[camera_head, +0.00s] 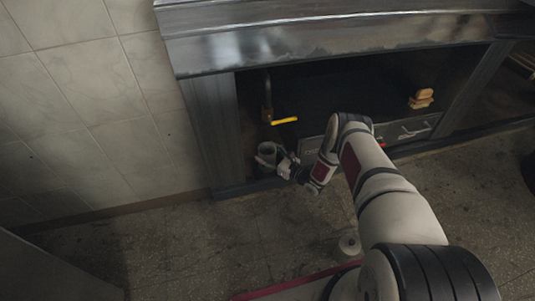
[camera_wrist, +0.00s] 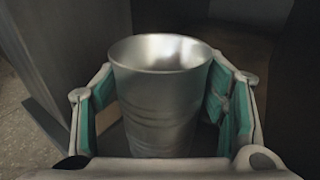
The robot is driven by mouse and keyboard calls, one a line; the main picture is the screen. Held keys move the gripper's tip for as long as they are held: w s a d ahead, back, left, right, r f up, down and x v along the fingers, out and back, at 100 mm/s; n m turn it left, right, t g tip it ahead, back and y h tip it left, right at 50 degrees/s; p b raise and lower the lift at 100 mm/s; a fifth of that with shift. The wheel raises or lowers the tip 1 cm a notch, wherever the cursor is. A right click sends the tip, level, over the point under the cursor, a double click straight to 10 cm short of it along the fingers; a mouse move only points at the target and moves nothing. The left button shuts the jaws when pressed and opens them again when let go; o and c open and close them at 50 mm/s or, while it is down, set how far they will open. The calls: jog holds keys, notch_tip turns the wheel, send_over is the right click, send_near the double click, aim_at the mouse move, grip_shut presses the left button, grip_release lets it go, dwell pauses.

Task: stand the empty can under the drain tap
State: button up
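The can (camera_head: 265,154) is a grey metal cup shape, open at the top and upright. It is low at the left end of the grill opening, below a dark pipe with a yellow lever, which looks like the drain tap (camera_head: 267,96). My gripper (camera_head: 279,160) reaches it from the right. In the wrist view the can (camera_wrist: 160,100) stands between the teal-padded fingers of my gripper (camera_wrist: 165,95), which close against both its sides. The can's inside bottom is hidden, and I cannot tell whether its base touches the surface below. The tap is not in the wrist view.
The grill's metal hood edge (camera_head: 330,45) overhangs the opening. A post (camera_head: 208,125) stands close left of the can. A drawer-like panel (camera_head: 405,130) is to the right, with a tan block-like object (camera_head: 421,98) above it. The tiled floor (camera_head: 190,245) in front is mostly clear.

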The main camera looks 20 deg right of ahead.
dwell(0.3)
jog(key=shift+r, duration=0.2)
jog(key=p+v, duration=0.4)
jog(key=v, duration=0.8)
jog(key=shift+p, duration=0.3)
